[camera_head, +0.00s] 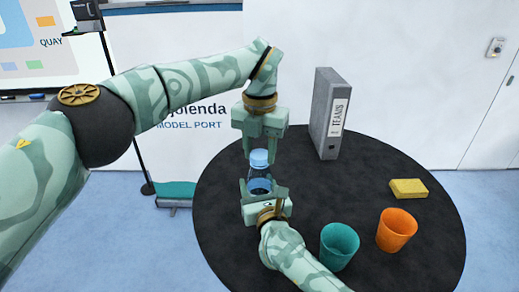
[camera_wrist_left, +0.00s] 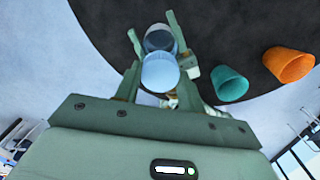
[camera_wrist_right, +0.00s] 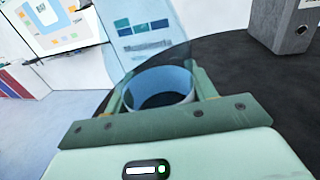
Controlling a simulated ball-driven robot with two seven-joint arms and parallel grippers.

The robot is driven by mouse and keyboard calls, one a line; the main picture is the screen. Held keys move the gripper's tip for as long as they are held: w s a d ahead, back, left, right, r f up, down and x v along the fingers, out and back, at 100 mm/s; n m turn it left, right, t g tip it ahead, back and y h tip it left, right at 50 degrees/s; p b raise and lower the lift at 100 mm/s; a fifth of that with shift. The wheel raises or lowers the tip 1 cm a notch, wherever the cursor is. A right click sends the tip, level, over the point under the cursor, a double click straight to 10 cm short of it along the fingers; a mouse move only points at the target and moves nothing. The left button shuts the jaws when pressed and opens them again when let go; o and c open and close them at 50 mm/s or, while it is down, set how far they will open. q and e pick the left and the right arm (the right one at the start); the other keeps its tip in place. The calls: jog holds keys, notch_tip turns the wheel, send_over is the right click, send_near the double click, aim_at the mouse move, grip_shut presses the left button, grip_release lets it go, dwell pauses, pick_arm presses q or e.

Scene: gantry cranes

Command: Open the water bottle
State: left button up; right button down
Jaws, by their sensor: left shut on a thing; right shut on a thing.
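The water bottle (camera_head: 260,185) is clear with a blue band and a light blue cap (camera_head: 259,157), roughly upright near the table's left side. My left gripper (camera_head: 259,145) comes from above, shut on the cap; the left wrist view shows the cap (camera_wrist_left: 160,73) between its fingers. My right gripper (camera_head: 264,190) comes from the near side, shut around the bottle's body. The right wrist view shows the clear body and blue band (camera_wrist_right: 160,82) between the fingers. Whether the cap is seated on the neck cannot be told. The bottle's base is hidden.
The round black table (camera_head: 420,235) holds a grey binder (camera_head: 326,115) at the back, a yellow sponge (camera_head: 408,188) at the right, and a teal cup (camera_head: 339,246) and an orange cup (camera_head: 396,230) near the front. The table's middle is clear. A banner (camera_head: 190,100) stands behind.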

pick_arm(q)
jog(key=n, duration=1.2)
jog(key=shift+w+n, duration=0.1)
jog(key=shift+n, duration=0.2)
jog(key=n, duration=1.4)
jog(key=shift+r, duration=0.2)
jog(key=shift+r, duration=1)
